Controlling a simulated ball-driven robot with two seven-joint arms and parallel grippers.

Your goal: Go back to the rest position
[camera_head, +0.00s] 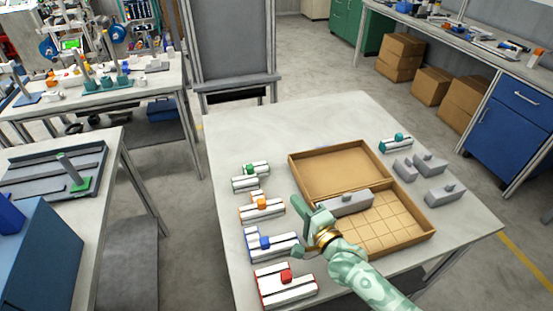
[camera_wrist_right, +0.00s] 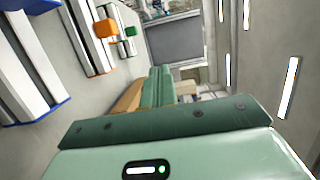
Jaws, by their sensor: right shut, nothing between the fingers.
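My right gripper (camera_head: 306,206) hangs over the table, in front of the near left edge of the open cardboard box (camera_head: 425,233). My pale green right arm comes in from the bottom right. In the right wrist view its green fingers (camera_wrist_right: 158,88) are closed together with nothing between them. A grey block with a small knob (camera_head: 345,203) lies inside the box, just right of my gripper, which hides part of the box's edge. My left gripper is in neither view.
White blocks with red (camera_head: 286,288), blue (camera_head: 270,246), orange (camera_head: 262,208) and green (camera_head: 251,177) parts line the table's left side. Several grey blocks (camera_head: 444,194) and a teal-topped one (camera_head: 396,143) lie right of the box. The table's far left is clear.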

